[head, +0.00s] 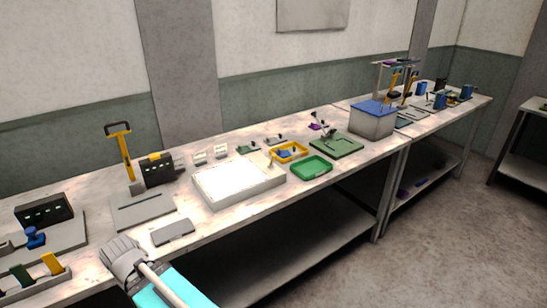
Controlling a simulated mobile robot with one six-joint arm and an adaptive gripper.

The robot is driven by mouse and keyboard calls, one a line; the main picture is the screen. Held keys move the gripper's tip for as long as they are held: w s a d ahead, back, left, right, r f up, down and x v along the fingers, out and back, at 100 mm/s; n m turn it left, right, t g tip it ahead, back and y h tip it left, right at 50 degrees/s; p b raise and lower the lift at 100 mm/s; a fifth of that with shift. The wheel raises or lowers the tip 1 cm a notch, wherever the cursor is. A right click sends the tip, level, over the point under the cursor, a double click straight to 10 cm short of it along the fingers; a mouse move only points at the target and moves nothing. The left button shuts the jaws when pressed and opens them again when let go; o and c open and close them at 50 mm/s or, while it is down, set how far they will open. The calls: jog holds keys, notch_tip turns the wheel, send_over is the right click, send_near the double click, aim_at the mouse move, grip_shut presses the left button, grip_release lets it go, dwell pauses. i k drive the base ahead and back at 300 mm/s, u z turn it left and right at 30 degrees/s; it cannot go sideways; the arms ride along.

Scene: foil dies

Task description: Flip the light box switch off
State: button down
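The light box (250,200) is a low pale box on the bench, left of the picture's middle. Its top glows bright white, so it looks lit. I cannot clearly make out its switch. My gripper (118,254) is the grey shape at the lower left, at the bench's front edge, with my white and turquoise arm running down from it. It is left of and nearer than the light box, apart from it. Its fingers are too small and turned away to tell whether they are open or shut.
A flat grey plate (173,232) lies between my gripper and the light box. Behind stand a yellow-handled press (120,155) and a dark control box (159,170). Green (311,168) and yellow (289,153) trays and a blue-lidded bin (372,122) stand to the right.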

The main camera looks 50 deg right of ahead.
aim_at(271, 165)
jog(key=k, duration=1.15)
jog(key=z, duration=1.2)
jog(key=i, duration=1)
jog(key=z, duration=0.05)
